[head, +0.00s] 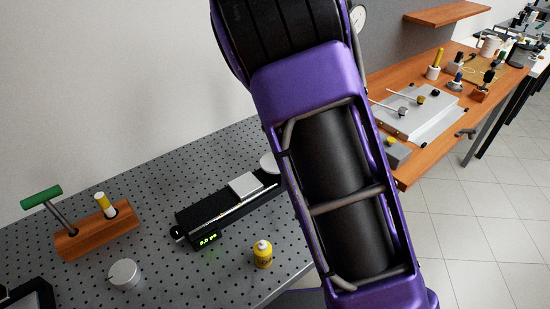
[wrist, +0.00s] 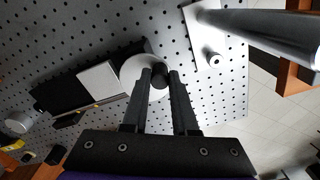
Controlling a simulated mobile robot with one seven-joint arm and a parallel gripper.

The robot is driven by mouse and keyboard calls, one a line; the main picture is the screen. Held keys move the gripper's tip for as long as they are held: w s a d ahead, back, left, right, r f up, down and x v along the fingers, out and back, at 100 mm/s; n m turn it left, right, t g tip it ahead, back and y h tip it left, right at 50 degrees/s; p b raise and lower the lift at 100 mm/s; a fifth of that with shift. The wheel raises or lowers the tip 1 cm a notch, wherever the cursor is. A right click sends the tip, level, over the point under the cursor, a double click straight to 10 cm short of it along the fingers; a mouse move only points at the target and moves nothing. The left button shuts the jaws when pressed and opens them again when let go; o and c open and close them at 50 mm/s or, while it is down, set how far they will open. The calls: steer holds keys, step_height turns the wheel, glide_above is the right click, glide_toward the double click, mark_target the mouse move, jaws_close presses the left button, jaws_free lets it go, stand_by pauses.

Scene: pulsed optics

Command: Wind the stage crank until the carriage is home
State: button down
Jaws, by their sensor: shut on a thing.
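The black stage (head: 222,217) lies on the perforated grey table, with the light grey square carriage (head: 245,185) on it toward the crank end. A small green-lit display (head: 208,239) is at its near end; I cannot read it surely. The round pale crank wheel (head: 269,163) is at the far end, partly hidden by my arm. In the wrist view the wheel (wrist: 133,78) lies under my fingertips, beside the carriage (wrist: 98,84). My gripper (wrist: 160,78) is shut on the dark crank knob (wrist: 160,84) at the wheel's edge. The head view hides my gripper behind my arm.
A yellow bottle (head: 263,255) and a round metal tin (head: 125,274) stand near the stage. A wooden block (head: 98,231) holds a green-handled tool. A thick metal post (wrist: 265,36) is close on the right in the wrist view. An orange bench (head: 406,172) stands right.

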steer(key=m, duration=0.3)
steer(key=s+m, duration=0.1)
steer(key=m, duration=0.1)
steer(key=shift+s+d+f, duration=0.1)
steer(key=shift+d+f, duration=0.05)
steer(key=shift+d, duration=0.2)
steer(key=shift+m, duration=0.3)
jaws_free()
stand_by(0.4)
steer(key=shift+r, duration=0.2)
